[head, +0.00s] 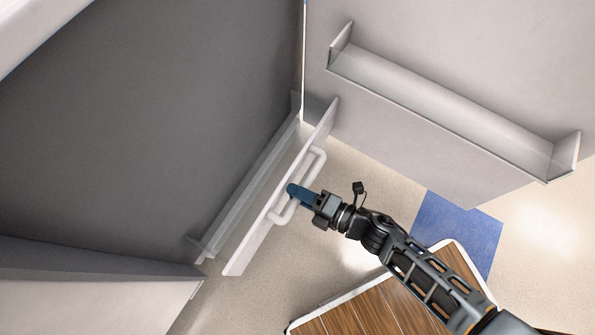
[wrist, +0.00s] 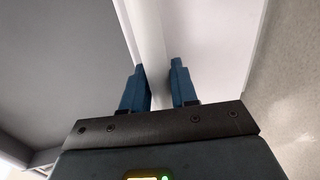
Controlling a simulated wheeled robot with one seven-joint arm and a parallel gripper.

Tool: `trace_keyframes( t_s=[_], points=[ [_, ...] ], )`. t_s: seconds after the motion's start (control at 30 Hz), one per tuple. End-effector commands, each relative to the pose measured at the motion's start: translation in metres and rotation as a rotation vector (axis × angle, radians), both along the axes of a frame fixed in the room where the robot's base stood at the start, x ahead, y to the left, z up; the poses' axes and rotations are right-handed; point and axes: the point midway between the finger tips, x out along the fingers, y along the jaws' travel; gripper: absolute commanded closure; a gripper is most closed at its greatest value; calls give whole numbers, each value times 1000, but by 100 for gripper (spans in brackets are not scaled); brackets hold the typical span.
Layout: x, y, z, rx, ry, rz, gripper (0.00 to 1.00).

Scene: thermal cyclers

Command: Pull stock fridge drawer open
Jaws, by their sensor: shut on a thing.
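The stock fridge drawer has a long white front panel (head: 252,242) with a pale bar handle (head: 318,158). The panel stands out from the fridge opening, with a strip of the drawer's translucent body visible behind it. My gripper (head: 298,192) is shut on the handle near its middle, its blue fingers reaching toward the panel. In the wrist view, the pale handle (wrist: 149,38) runs between the two blue fingers of my gripper (wrist: 158,80). The fingers and gripper body hide part of the handle.
The grey fridge interior (head: 130,130) lies open at left. The fridge door (head: 430,150) stands open at right, with a clear-fronted shelf bin (head: 440,100) on it. Beige floor shows below the drawer, with a blue floor patch (head: 462,228) at right.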

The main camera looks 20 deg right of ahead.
Motion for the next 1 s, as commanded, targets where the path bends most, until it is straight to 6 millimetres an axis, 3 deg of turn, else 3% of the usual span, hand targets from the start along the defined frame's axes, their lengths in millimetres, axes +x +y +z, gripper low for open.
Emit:
trace_keyframes(
  t_s=[0.03,0.07,0.23,0.57,1.0],
  points=[
    [-1,-1,-1,-2,2,-1,100],
    [-1,0,-1,-2,2,-1,69],
    [0,0,-1,-1,2,-1,53],
    [-5,-4,1,-2,2,-1,53],
    [-57,-38,14,-2,2,-1,53]
  ],
)
